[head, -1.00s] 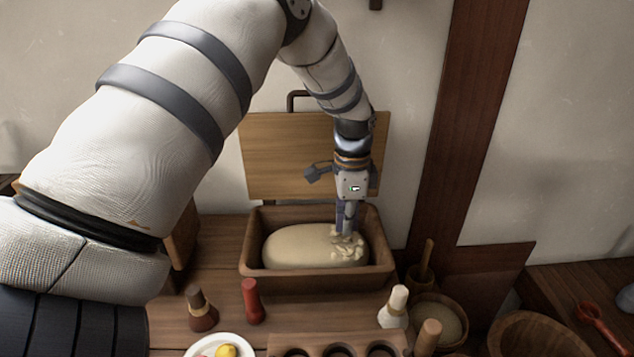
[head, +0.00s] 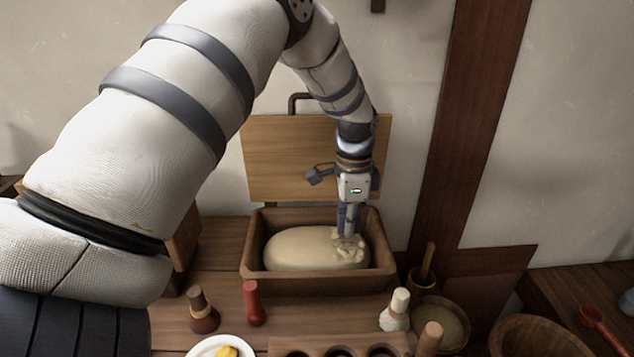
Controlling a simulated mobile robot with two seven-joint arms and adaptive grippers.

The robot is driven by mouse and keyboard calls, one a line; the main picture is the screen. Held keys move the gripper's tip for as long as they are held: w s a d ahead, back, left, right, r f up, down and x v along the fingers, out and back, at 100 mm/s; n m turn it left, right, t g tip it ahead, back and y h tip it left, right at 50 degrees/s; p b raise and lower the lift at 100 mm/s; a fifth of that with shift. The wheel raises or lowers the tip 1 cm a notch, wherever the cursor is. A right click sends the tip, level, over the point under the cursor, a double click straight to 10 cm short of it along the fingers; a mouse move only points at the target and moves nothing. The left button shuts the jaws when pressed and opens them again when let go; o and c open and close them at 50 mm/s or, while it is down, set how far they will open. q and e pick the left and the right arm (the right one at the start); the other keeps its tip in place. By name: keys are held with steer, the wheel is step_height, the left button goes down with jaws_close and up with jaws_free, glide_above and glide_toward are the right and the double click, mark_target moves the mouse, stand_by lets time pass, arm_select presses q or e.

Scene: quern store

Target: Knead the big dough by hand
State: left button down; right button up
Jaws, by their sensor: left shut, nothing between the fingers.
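A big pale dough (head: 305,247) lies in a brown wooden trough (head: 320,280) on the table. The dough is smooth and rounded on the left and lumpy at its right end. My left gripper (head: 349,232) points straight down over the right end of the dough. Its fingers are shut with nothing between them, and the tips touch or press into the lumpy part. The exact depth of the tips is hidden by the dough. My right gripper is not in view.
A wooden board (head: 290,160) stands behind the trough. In front are a dark bottle (head: 204,312), a red bottle (head: 253,303), a white-topped bottle (head: 396,310), and a plate (head: 203,348) with a yellow item. A bowl (head: 440,322) and a mortar with pestle (head: 424,270) stand at right.

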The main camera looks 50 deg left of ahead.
mark_target(348, 241)
arm_select(q)
steer(key=shift+f+b, duration=0.3)
steer(key=shift+f, duration=1.35)
steer(key=shift+r+p, duration=0.55)
steer(key=shift+r, duration=1)
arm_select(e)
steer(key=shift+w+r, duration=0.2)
arm_select(q)
steer(key=shift+f, duration=0.2)
steer(key=shift+f+b, duration=0.3)
steer(key=shift+f, duration=1.05)
steer(key=shift+r, duration=0.55)
steer(key=shift+r+p, duration=0.45)
steer(key=shift+r, duration=0.5)
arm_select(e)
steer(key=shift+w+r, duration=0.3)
